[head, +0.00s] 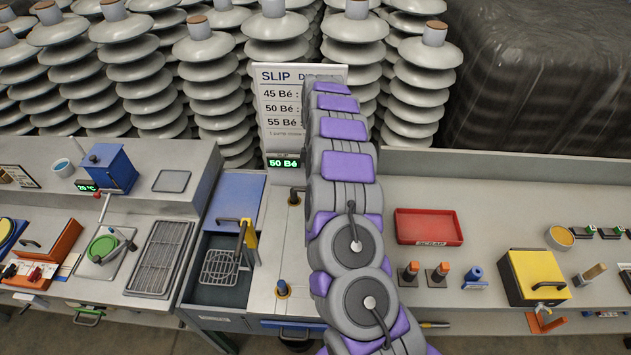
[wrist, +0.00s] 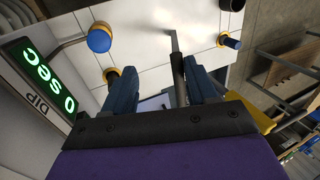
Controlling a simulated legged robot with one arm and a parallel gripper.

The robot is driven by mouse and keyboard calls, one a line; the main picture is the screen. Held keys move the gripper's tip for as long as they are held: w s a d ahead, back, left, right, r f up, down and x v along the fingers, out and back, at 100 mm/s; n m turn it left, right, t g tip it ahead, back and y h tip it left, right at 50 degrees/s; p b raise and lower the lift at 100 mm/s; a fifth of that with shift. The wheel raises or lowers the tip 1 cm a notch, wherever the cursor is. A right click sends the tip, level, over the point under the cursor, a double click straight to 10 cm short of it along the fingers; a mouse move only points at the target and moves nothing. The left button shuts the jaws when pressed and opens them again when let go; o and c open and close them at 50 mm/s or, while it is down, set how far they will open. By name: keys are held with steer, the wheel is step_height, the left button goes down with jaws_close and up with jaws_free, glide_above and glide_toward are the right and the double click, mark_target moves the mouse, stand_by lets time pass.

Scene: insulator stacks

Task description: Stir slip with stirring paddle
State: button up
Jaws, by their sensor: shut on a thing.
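My gripper is at the far end of my purple and grey arm, which hides it in the head view. In the wrist view its two blue fingers (wrist: 163,90) stand on either side of a dark upright rod, which looks like the handle of the stirring paddle (wrist: 178,72). The rod is close to the right finger. The paddle's lower end is hidden. The slip shows in neither view. A slip sign (head: 284,95) with Bé values stands behind my arm, above a green display (head: 283,163) reading 50 Bé.
A blue-lidded tank with a wire basket (head: 220,267) is left of my arm. A red scrap tray (head: 428,227) and a yellow box (head: 537,277) are to the right. Insulator stacks (head: 130,70) line the back.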

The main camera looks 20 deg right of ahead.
steer(key=p+v, duration=1.1)
steer(key=v, duration=0.5)
steer(key=shift+w+d+r, duration=0.2)
steer(key=shift+p, duration=0.35)
steer(key=shift+a, duration=0.1)
stand_by(0.5)
steer(key=s+a+r+t+b, duration=0.1)
steer(key=s+a+r+b, duration=0.15)
steer(key=a+b, duration=0.4)
steer(key=shift+h, duration=0.3)
steer(key=b+x, duration=0.1)
steer(key=x, duration=0.5)
steer(key=d+x, duration=0.1)
steer(key=x, duration=0.4)
steer(key=d+b+x, duration=0.1)
steer(key=x, duration=0.5)
steer(key=shift+f+b, duration=0.35)
steer(key=shift+f, duration=0.05)
